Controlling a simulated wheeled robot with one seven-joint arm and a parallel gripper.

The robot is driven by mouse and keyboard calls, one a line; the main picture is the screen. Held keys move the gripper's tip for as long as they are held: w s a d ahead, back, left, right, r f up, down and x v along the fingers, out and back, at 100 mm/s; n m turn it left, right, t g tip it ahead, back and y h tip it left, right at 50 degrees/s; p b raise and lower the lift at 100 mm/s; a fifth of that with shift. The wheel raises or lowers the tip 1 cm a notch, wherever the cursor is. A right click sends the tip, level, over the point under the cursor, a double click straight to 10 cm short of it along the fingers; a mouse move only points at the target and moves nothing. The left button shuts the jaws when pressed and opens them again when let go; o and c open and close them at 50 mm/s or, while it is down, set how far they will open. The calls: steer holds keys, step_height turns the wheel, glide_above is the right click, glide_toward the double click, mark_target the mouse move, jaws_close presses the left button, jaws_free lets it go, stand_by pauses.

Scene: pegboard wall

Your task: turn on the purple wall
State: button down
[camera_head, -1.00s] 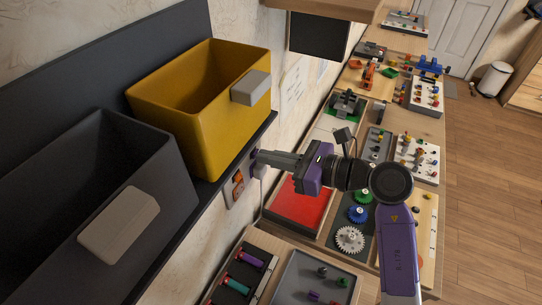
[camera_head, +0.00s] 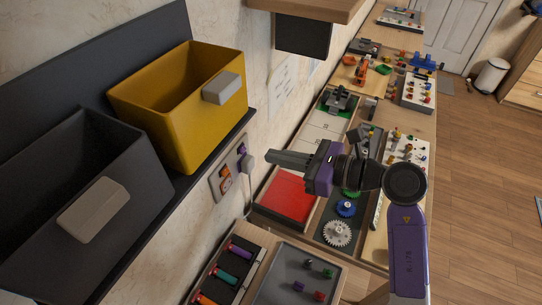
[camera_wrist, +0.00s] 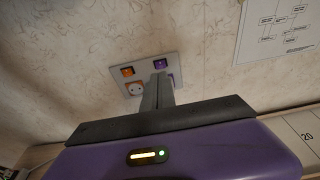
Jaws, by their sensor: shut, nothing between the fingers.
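A pale wall plate (camera_head: 216,186) is mounted below the dark shelf. It carries a purple switch (camera_wrist: 160,63) at the upper right and an orange switch (camera_wrist: 127,71) at the upper left in the wrist view. An orange-rimmed socket (camera_wrist: 136,89) sits under the orange switch; the purple socket beside it is mostly hidden by my fingers. A white plug (camera_head: 248,163) with a cord sticks out from the plate. My gripper (camera_head: 269,156) is shut and empty, pointing at the plate and apart from it. Whether the purple switch is on or off I cannot tell.
The shelf (camera_head: 210,150) holds a yellow bin (camera_head: 180,125) and a dark bin (camera_head: 130,165) above the plate. Below is a workbench with a red panel (camera_head: 288,196), a gear board (camera_head: 325,215) and a grey tray (camera_head: 270,287). A paper sheet (camera_wrist: 272,28) hangs right of the plate.

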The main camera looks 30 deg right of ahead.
steer(key=s+d+r, duration=0.3)
steer(key=s+r, duration=0.1)
steer(key=s, duration=0.1)
steer(key=shift+d+r, duration=0.15)
steer(key=shift+d, duration=0.15)
steer(key=shift+w, duration=0.1)
